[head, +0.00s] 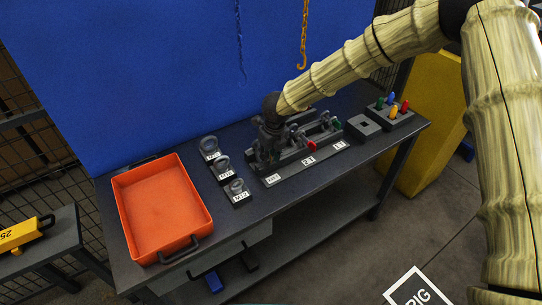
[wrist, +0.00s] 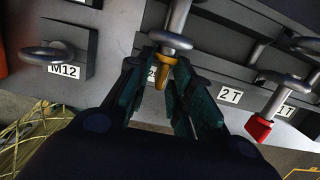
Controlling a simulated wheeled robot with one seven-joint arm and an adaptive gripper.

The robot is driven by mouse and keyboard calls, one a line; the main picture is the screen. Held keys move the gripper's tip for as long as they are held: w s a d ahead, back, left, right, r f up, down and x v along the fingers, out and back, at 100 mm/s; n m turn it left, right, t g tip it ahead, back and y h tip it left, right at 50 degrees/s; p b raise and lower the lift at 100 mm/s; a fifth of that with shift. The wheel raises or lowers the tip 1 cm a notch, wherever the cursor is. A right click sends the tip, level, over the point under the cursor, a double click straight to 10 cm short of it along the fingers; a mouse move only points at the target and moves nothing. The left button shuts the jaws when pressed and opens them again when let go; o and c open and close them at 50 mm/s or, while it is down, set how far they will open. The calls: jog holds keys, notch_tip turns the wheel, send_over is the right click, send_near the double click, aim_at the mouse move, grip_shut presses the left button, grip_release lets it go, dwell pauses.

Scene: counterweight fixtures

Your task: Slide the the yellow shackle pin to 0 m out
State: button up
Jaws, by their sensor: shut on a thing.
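The yellow shackle pin (wrist: 161,76) shows in the wrist view between the fingers of my gripper (wrist: 166,88), which is shut on it. A grey metal shackle shank (wrist: 173,38) runs up from the pin. How far the pin stands out is hard to tell. In the head view my gripper (head: 267,148) is at the left end of the dark shackle fixture (head: 290,178) and hides the yellow pin. The red pin (head: 312,146) and green pin (head: 336,124) sit on the other shackles to the right.
Eye bolts on labelled blocks, one marked M12 (head: 238,190), stand just left of the fixture. An orange tray (head: 125,215) is farther left. A grey block (head: 362,127) and a block with coloured pegs (head: 392,116) stand right. A yellow hook (head: 302,60) hangs behind. The bench front is clear.

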jog(key=shift+w, duration=0.1)
jog(key=o, duration=0.6)
jog(key=shift+c, duration=0.2)
jog(key=shift+r, duration=0.1)
notch_tip(320, 180, up, 7)
jog(key=s+p, duration=0.1)
jog(key=p, duration=0.4)
jog(key=shift+d, duration=0.35)
jog(key=shift+f, duration=0.2)
